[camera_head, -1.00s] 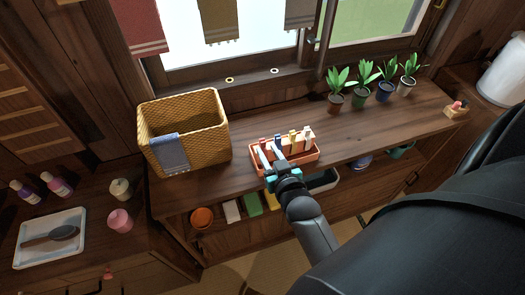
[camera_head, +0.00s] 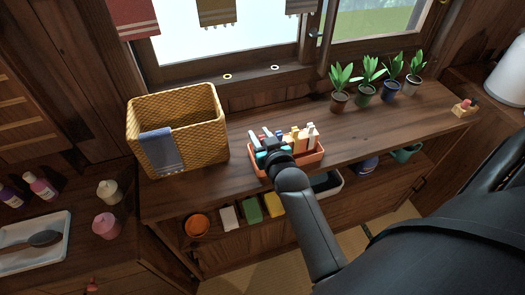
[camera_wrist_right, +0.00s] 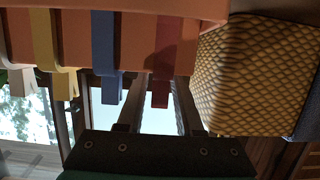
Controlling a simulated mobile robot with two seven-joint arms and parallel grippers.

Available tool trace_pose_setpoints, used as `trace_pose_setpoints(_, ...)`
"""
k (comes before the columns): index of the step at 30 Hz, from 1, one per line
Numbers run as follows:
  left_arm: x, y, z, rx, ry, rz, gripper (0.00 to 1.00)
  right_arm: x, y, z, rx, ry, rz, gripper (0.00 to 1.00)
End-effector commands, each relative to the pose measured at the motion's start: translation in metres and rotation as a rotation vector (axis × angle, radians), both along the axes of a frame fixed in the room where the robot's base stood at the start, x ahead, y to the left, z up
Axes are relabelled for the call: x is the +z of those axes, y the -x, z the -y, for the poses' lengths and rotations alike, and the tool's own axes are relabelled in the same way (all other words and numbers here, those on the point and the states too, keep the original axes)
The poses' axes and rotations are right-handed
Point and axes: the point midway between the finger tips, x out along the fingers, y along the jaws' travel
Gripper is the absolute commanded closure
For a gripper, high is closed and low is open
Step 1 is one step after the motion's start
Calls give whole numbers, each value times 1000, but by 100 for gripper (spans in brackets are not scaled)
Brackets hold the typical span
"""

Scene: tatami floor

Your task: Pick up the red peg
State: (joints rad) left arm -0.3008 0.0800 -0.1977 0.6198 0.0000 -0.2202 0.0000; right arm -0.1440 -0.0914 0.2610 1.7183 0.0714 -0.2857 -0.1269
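The red peg (camera_wrist_right: 166,60) stands in the orange tray (camera_head: 316,157) on the wooden counter; in the wrist view it appears inverted, beside the blue peg (camera_wrist_right: 107,55). In the head view my right gripper mostly covers it. My right gripper (camera_head: 267,137) is over the left end of the tray with its fingers apart. My left gripper is not in view.
A yellow peg (camera_wrist_right: 66,55) and pale pegs share the tray. A wicker basket (camera_head: 195,120) with a blue cloth stands to the left. Several potted plants (camera_head: 367,80) stand at the back right. Counter between tray and plants is clear. Below is a shelf with small items.

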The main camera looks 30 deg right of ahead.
Motion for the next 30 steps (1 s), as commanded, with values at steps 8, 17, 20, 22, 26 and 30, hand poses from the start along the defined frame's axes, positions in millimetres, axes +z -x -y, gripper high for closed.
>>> trace_pose_setpoints(8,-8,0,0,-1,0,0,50,-3,-8,2,-1,1,-1,65)
trace_pose_setpoints(17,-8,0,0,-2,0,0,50,-2,-8,2,-1,1,-1,82)
trace_pose_setpoints(20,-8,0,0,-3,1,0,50,-3,-8,2,-1,1,-1,93)
trace_pose_setpoints(22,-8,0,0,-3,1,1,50,-3,-8,2,-1,1,-1,100)
trace_pose_setpoints(26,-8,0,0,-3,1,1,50,-3,-8,2,0,1,-1,100)
trace_pose_setpoints(30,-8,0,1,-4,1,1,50,-3,-8,2,0,1,-1,100)
